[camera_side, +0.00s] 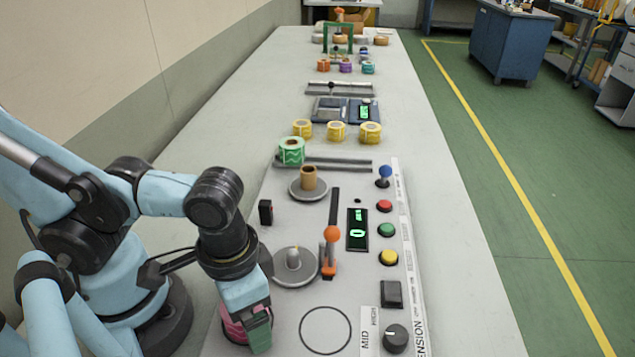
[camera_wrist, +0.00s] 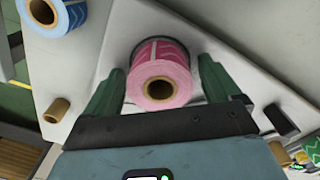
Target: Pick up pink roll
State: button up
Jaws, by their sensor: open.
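The pink roll (camera_side: 231,328) shows only partly in the side view, beside and behind my gripper (camera_side: 250,328), which hides the rest. In the wrist view the pink roll (camera_wrist: 164,54) has a paler pattern and a brown cardboard core, with its open end facing the camera. My gripper (camera_wrist: 161,80) is open in the wrist view, with one green finger on each side of the roll.
The panel has a grey spindle disc (camera_side: 294,268), an orange-knobbed lever (camera_side: 331,236), a cardboard core (camera_side: 308,178) and several buttons. A green roll (camera_side: 291,151) and yellow rolls stand farther back. A blue roll (camera_wrist: 68,17) lies at the wrist view's upper left.

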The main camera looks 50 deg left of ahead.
jog(key=c, duration=1.1)
jog(key=shift+r, duration=0.2)
notch_tip(320, 180, up, 10)
jog(key=shift+f, duration=0.2)
